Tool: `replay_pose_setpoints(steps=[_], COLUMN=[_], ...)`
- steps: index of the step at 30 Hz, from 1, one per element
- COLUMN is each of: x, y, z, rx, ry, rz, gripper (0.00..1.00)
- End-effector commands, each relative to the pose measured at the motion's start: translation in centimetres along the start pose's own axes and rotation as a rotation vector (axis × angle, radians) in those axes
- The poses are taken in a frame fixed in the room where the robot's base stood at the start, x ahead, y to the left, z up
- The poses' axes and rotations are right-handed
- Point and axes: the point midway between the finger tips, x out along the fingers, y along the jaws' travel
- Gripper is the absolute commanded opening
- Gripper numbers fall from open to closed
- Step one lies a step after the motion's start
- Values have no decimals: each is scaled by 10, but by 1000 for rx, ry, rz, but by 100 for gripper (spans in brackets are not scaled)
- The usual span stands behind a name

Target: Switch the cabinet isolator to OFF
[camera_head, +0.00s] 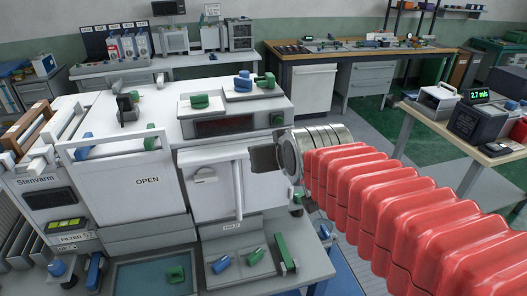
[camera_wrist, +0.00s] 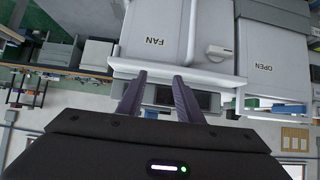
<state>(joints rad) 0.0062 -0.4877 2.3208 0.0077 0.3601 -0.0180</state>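A white cabinet has a door marked OPEN (camera_head: 147,181) and, to its right, a FAN door, its label readable in the upside-down wrist view (camera_wrist: 155,41). A small light-grey turn handle (camera_head: 205,174) is on the FAN door; it also shows in the wrist view (camera_wrist: 219,51). A black lever switch (camera_head: 127,107) stands upright on the cabinet top at left. No label tells me which one is the isolator. My gripper (camera_head: 262,158) is in front of the FAN door's right side, apart from both. In the wrist view its two fingers (camera_wrist: 160,76) are spread with nothing held between them.
A dark display panel (camera_head: 222,126) and green and blue handles (camera_head: 200,101) are on the cabinet top. A long vertical bar (camera_head: 238,188) runs down the FAN door. Loose green and blue parts (camera_head: 221,264) lie on the lower shelf. A workbench (camera_head: 345,52) is behind.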

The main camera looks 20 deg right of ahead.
Motion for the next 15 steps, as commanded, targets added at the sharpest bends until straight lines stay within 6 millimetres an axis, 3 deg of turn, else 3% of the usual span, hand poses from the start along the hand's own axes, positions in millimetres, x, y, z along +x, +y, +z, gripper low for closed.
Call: replay_pose_setpoints(steps=[15], x=[-1], y=[0], z=[10], rx=[2], ry=[10], rz=[0], gripper=[33])
